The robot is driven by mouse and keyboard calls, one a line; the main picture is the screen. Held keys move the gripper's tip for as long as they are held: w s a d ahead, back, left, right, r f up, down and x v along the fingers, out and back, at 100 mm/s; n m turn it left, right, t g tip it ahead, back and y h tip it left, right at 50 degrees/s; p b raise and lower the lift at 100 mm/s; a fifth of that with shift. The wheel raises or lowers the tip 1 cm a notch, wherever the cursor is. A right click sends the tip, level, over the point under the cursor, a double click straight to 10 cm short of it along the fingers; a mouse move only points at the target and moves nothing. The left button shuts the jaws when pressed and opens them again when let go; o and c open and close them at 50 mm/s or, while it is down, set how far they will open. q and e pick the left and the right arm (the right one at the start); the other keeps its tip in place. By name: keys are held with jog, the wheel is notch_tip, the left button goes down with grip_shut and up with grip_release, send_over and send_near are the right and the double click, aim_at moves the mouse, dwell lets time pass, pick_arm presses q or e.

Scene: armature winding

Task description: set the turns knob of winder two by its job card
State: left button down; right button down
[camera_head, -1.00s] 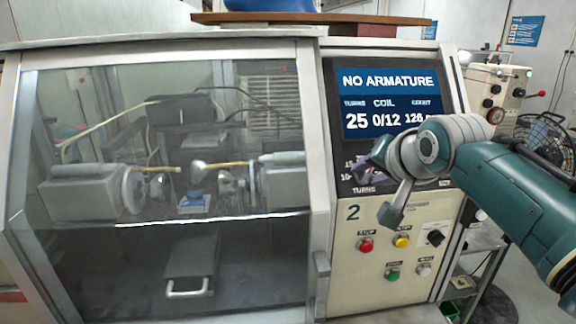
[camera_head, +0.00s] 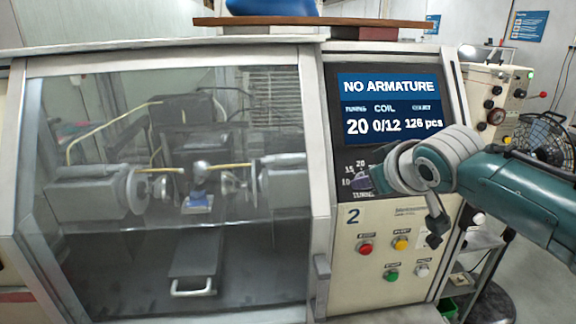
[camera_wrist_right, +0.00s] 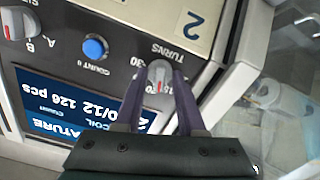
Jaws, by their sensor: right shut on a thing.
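Winder two (camera_head: 345,270) has a cream front panel marked 2. Its screen (camera_head: 388,108) reads NO ARMATURE, 20 under the turns label, coil 0/12 and 126 pcs. My right gripper (camera_wrist_right: 160,77) is shut on the grey turns knob (camera_wrist_right: 158,68), with one finger on each side, in the right wrist view. The knob has a red pointer mark. In the head view my right wrist hides the knob, and dial numbers 10, 15 and 20 show beside it. I cannot make out a job card. My left gripper is out of view.
Red, yellow, green and white buttons (camera_head: 391,275) sit below the knob. A blue button (camera_wrist_right: 95,48) and a selector knob marked A and B (camera_wrist_right: 15,22) are near it. A clear guard (camera_head: 120,240) covers the winding area to the left. A fan (camera_head: 542,140) stands at right.

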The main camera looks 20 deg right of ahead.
jog(key=n, duration=0.5)
jog(key=shift+p, duration=0.35)
dwell(0.4)
jog(key=c, duration=0.9)
grip_release()
jog(key=shift+n, duration=0.3)
jog(key=shift+b+v, duration=0.4)
jog(key=shift+v, duration=4.55)
